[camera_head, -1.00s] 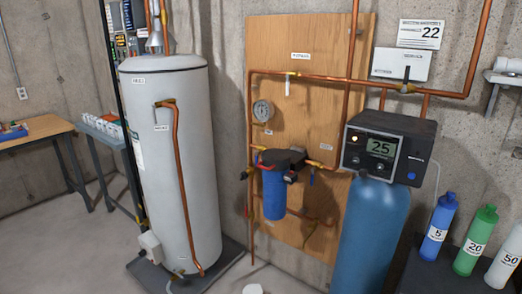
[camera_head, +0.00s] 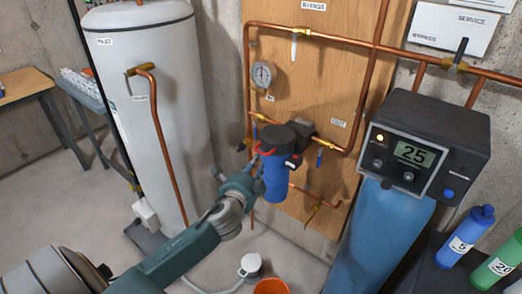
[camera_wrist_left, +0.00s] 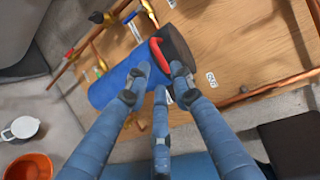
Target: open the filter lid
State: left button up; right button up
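The filter has a blue housing (camera_head: 276,178) with a black lid (camera_head: 277,138) on top and a red handle (camera_head: 263,152) at the lid's left side. It hangs on the copper pipes in front of the wooden panel. In the left wrist view, the blue housing (camera_wrist_left: 112,82), black lid (camera_wrist_left: 178,42) and red handle (camera_wrist_left: 160,55) lie tilted just beyond the fingers. My left gripper (camera_wrist_left: 159,78) is open, its fingertips apart near the red handle. Whether they touch it cannot be told. In the head view, the left gripper (camera_head: 251,166) is left of the filter. My right gripper is not seen.
A white tank (camera_head: 160,110) stands left, and a blue vessel with a control head (camera_head: 415,150) reading 25 stands right. Copper pipes (camera_head: 345,42) and a gauge (camera_head: 264,74) surround the filter. An orange bucket (camera_head: 271,287) and a white cup-like item (camera_head: 250,264) are on the floor.

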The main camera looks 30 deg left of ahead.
aim_at(261, 153)
pick_arm(q)
jog(key=x, duration=0.8)
jog(key=shift+w+a+f+p, duration=0.15)
jog(key=shift+w+a+p, duration=0.1)
jog(key=shift+p, duration=0.15)
jog(key=shift+w+f, duration=0.1)
jog(key=shift+w, duration=0.1)
jog(key=shift+c, duration=0.7)
grip_shut()
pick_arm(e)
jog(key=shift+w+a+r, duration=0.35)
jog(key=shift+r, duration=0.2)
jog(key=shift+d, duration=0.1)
